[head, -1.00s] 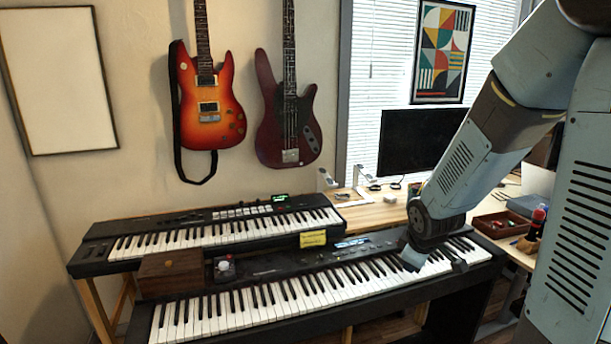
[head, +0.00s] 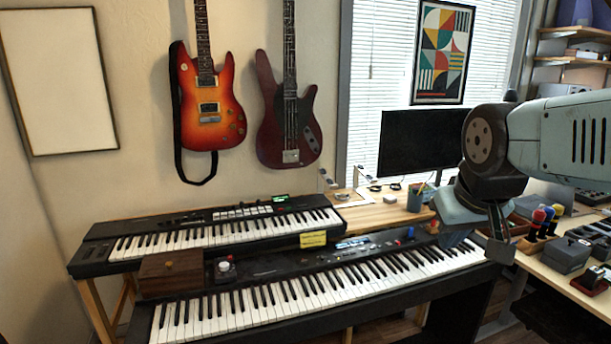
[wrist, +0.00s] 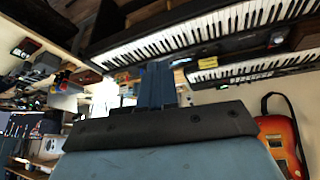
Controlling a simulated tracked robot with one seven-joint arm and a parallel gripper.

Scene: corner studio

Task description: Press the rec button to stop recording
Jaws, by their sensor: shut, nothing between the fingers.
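No button can be read as rec in these views. The lower keyboard (head: 330,285) carries a dark panel with a lit display (head: 352,243), a small blue part (head: 410,232) and a small red part (head: 434,226). A small box with a pale knob (head: 223,268) sits at its left end. My gripper (head: 455,238) is over the right end of the lower keyboard, tilted, in the head view. In the wrist view its dark blue fingers (wrist: 155,85) are together and empty. It appears apart from the keys.
An upper keyboard (head: 215,230) stands behind, with a yellow note (head: 313,239) and a wooden box (head: 171,273) nearby. A pen cup (head: 415,199) and monitor (head: 412,147) are on the desk. Bottles (head: 541,220) and small devices crowd the right.

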